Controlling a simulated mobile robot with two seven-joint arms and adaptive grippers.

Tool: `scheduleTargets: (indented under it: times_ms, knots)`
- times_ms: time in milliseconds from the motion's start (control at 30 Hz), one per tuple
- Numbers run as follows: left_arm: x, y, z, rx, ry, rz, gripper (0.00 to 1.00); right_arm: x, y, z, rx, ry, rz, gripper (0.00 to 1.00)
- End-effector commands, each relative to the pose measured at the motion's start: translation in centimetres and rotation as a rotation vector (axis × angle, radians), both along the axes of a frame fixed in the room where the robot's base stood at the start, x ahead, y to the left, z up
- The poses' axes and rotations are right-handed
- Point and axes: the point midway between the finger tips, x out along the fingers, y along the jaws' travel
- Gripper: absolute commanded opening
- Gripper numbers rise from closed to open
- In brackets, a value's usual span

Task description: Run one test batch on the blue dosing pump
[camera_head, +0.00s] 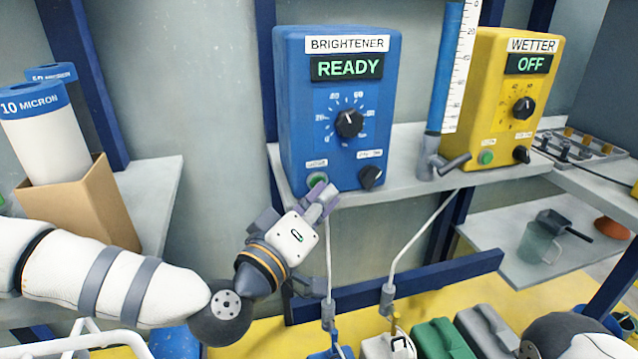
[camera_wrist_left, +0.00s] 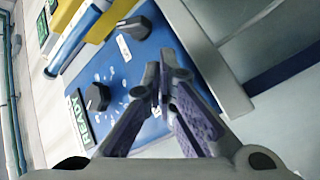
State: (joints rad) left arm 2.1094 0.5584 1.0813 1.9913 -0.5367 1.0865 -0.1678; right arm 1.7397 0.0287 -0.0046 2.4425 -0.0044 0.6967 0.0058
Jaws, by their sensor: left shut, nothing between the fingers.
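The blue dosing pump (camera_head: 296,105) stands on a grey shelf, labelled BRIGHTENER, and its display (camera_head: 347,67) reads READY. A black dial (camera_head: 349,123) is on its front, also seen in the left wrist view (camera_wrist_left: 98,97). Below are a green button (camera_head: 317,180) at left and a black switch knob (camera_head: 371,177) at right. My left gripper (camera_head: 326,193) is shut and empty, its tips just below and right of the green button; contact cannot be told. In the left wrist view its fingertips (camera_wrist_left: 166,68) hide the button. My right gripper is not in view.
A yellow pump (camera_head: 488,100) labelled WETTER reads OFF. A blue tube with a scale (camera_head: 445,75) stands between the pumps. Filter cartridges (camera_head: 45,140) in a cardboard box (camera_head: 85,200) stand at left. Several canisters (camera_head: 440,340) are below. A jug (camera_head: 538,243) sits on the lower right shelf.

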Motion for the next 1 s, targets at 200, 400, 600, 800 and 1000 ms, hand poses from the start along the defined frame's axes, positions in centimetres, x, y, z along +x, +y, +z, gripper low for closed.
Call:
scheduleTargets:
  times_ms: [200, 400, 600, 800, 1000]
  knots:
    - [0.3, 0.1, 0.0, -0.001, -0.001, 0.002, 0.0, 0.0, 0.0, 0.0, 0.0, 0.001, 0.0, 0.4]
    - [0.3, 0.1, 0.0, 0.0, -0.001, 0.001, 0.0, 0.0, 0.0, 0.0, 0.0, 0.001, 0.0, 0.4]
    - [0.2, 0.1, 0.1, -0.001, -0.001, 0.002, 0.0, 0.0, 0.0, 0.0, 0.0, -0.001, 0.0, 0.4]
    - [-0.8, -0.3, 0.2, 0.0, -0.001, -0.001, 0.0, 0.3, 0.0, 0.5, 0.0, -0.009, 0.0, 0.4]
    - [-1.5, -0.4, 0.0, 0.0, 0.0, 0.001, 0.0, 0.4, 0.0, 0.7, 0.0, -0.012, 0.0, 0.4]
